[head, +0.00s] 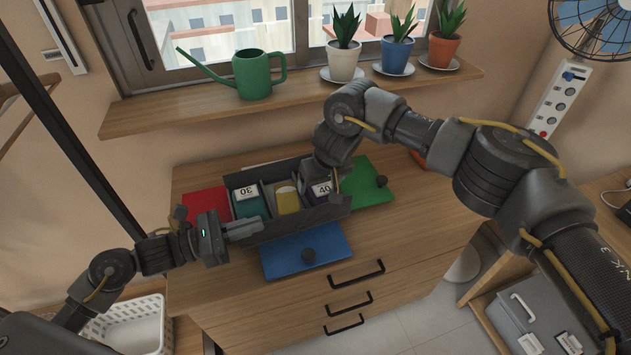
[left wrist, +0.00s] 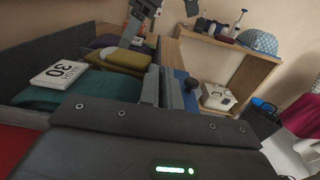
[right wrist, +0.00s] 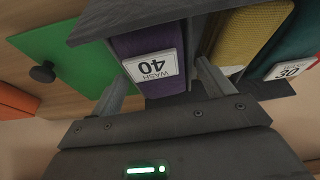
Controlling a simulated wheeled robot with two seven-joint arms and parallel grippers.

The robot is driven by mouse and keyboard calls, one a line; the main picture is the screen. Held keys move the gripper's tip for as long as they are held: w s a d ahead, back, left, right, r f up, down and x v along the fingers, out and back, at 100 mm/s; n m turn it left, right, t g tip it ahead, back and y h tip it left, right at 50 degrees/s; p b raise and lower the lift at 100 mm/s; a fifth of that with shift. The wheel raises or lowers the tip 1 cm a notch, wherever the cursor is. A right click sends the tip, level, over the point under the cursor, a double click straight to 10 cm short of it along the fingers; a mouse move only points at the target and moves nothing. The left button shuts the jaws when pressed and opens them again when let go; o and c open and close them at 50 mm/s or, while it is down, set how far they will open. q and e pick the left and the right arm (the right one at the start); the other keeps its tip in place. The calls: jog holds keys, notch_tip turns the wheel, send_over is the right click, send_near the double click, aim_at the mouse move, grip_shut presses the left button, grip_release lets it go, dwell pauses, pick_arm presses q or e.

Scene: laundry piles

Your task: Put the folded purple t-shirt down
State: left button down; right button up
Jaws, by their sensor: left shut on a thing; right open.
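The folded purple t-shirt (right wrist: 150,42) stands in the right compartment of the dark grey divided box (head: 272,228), with a white "WASH 40" label (right wrist: 153,67) on it. In the head view it is partly hidden by my right gripper (head: 332,188). In the right wrist view the open fingers of my right gripper (right wrist: 160,85) are on either side of the purple shirt. My left gripper (head: 248,230) is shut on the front wall of the box, near its left end.
A folded teal garment (head: 249,203) with a "30" label and a folded yellow one (head: 287,200) fill the other compartments. Red (head: 204,202), green (head: 365,180) and blue (head: 305,252) panels lie around the box. A watering can (head: 256,75) and potted plants stand on the shelf above.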

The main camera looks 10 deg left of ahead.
pick_arm(q)
jog(key=shift+f+y, duration=0.3)
jog(key=shift+f, duration=0.15)
pick_arm(e)
jog(key=v, duration=0.8)
jog(key=shift+d+r, duration=0.15)
jog(key=shift+r, duration=0.25)
pick_arm(q)
jog(key=c, duration=1.5)
grip_release()
jog(key=shift+a, duration=0.2)
pick_arm(e)
jog(key=shift+a, duration=0.25)
pick_arm(q)
jog(key=shift+r, duration=0.15)
jog(key=shift+w+d, duration=0.1)
jog(key=shift+d, duration=0.05)
pick_arm(e)
jog(key=shift+d, duration=0.15)
